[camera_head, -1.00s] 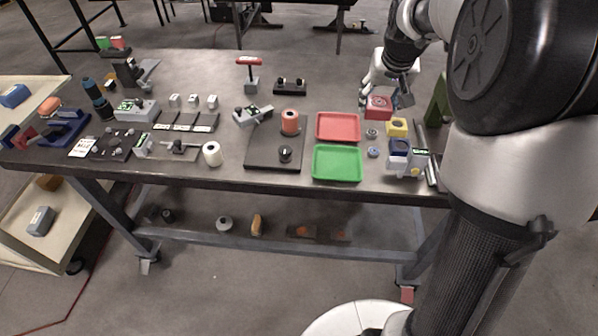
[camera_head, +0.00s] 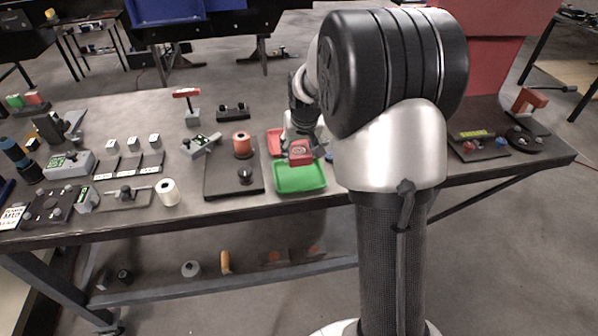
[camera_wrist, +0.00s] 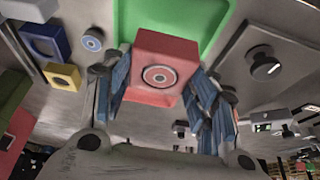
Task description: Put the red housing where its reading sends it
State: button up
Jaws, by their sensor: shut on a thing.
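The red housing (camera_head: 300,153) is a small box with a round ringed mark on its face. My gripper (camera_head: 301,138) is shut on it and holds it up over the trays. In the wrist view the housing (camera_wrist: 163,72) sits between the two blue-padded fingers of my gripper (camera_wrist: 163,88). The green tray (camera_head: 300,179) lies in front of and below the housing, and shows empty; its edge also shows in the wrist view (camera_wrist: 190,14). The red tray (camera_head: 273,140) lies behind it, mostly hidden by my arm and the housing. No reading on the housing is legible.
A dark plate (camera_head: 215,186) with an orange spool (camera_head: 242,145) and a black knob (camera_head: 245,176) stands left of the trays. In the wrist view, a yellow block (camera_wrist: 62,77) and a blue block (camera_wrist: 44,41) lie to the left. My arm hides the table behind it.

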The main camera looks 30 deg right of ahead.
jog(key=shift+f+b, duration=1)
jog(key=shift+f, duration=2.4)
jog(key=shift+f, duration=0.1)
jog(key=o, duration=1.4)
jog(key=shift+f, duration=0.1)
jog(key=shift+c, duration=0.2)
